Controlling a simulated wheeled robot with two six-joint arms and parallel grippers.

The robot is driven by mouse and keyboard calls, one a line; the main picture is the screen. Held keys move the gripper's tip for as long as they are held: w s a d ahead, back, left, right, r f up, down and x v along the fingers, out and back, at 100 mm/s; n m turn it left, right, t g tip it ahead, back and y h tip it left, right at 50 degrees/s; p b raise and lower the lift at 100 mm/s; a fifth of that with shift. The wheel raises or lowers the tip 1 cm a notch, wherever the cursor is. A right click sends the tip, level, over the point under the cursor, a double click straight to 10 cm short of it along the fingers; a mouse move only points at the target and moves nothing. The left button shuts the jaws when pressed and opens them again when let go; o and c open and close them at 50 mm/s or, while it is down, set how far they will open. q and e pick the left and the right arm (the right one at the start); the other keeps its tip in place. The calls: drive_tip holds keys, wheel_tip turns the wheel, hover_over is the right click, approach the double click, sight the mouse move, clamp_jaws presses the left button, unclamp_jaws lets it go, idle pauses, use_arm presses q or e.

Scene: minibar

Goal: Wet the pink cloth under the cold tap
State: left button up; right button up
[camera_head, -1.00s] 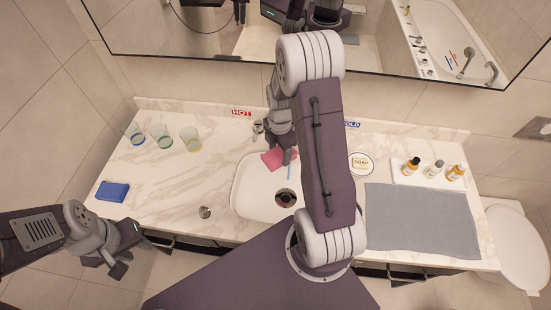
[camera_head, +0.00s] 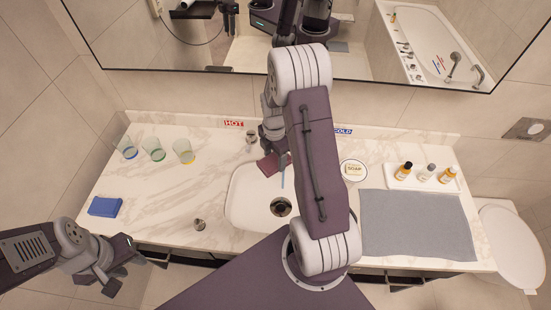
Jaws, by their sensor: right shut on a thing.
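The pink cloth (camera_head: 268,166) hangs over the back of the white sink basin (camera_head: 240,205) and looks dark red. My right gripper (camera_head: 273,150) is shut on it. A thin blue stream of water (camera_head: 282,178) falls beside the cloth's right side, towards the drain (camera_head: 281,207). The cold tap is hidden behind that arm. My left gripper (camera_head: 114,281) is open and empty, low at the left in front of the counter.
Several glasses (camera_head: 154,149) and a blue sponge (camera_head: 104,207) are on the left of the counter. The HOT label (camera_head: 234,124) is at the back. A soap dish (camera_head: 353,170), a grey mat (camera_head: 415,225) and a bottle tray (camera_head: 399,184) are on the right.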

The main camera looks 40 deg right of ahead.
drive_tip(key=s+a, duration=0.4)
drive_tip(key=a, duration=0.1)
drive_tip(key=shift+s+a, duration=0.15)
drive_tip(key=shift+a, duration=0.25)
idle(1.2)
drive_tip(key=s+a+r+p, duration=0.3)
drive_tip(key=a+r, duration=0.1)
drive_tip(key=shift+p, duration=0.3)
